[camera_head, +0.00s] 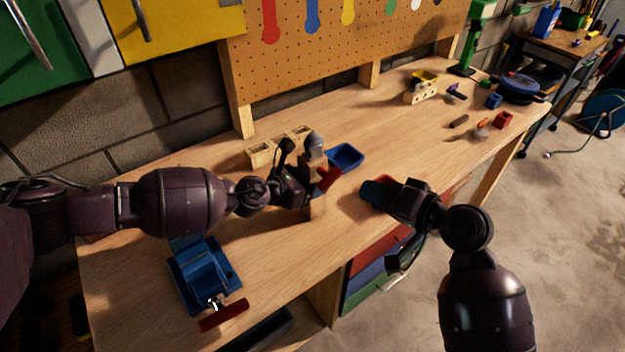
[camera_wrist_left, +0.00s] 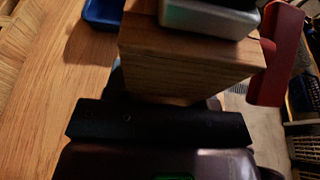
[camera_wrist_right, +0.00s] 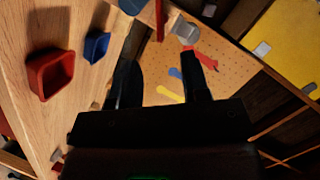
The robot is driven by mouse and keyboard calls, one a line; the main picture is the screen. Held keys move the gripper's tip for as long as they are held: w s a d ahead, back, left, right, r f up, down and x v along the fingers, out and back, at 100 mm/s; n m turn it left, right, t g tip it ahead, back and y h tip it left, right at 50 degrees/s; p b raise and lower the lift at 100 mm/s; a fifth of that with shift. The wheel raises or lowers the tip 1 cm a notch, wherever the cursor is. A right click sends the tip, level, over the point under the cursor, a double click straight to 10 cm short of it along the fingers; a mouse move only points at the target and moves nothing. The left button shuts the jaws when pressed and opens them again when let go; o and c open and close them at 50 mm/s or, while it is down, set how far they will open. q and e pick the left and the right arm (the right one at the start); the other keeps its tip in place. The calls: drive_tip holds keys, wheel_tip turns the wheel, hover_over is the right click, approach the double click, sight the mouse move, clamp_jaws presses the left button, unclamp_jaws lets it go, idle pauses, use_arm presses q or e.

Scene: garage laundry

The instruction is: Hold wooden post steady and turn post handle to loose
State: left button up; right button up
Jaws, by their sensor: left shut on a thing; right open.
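The wooden post (camera_head: 316,205) stands on the workbench with a grey piece (camera_head: 315,146) on top and a red handle (camera_head: 328,180) on its side. The left wrist view shows the post (camera_wrist_left: 185,65) close up, with the red handle (camera_wrist_left: 277,55) at its right. My left gripper (camera_head: 303,184) is shut on the post; its fingers are mostly hidden there. My right gripper (camera_head: 374,193) is open and empty, apart from the handle and to its right. In the right wrist view its fingers (camera_wrist_right: 162,82) are spread, with the red handle (camera_wrist_right: 160,20) beyond them.
A blue bin (camera_head: 346,157) sits behind the post, and a red bin (camera_wrist_right: 50,74) is near my right gripper. A wooden block with holes (camera_head: 262,154) stands at the back. A blue vise (camera_head: 205,276) with a red handle is at the front left. The bench's front edge is close.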

sight(334, 181)
drive_tip(key=shift+c, duration=0.7)
wheel_tip(334, 181, down, 7)
drive_tip(key=s+d+t+h, duration=0.1)
drive_tip(key=h, duration=0.3)
wheel_tip(334, 181, up, 4)
drive_tip(key=s+a+m+t+y, duration=0.1)
drive_tip(key=a+m+t+y, duration=0.1)
drive_tip(key=m+t+y, duration=0.15)
drive_tip(key=x, duration=1.1)
drive_tip(key=shift+w+a, duration=0.25)
clamp_jaws()
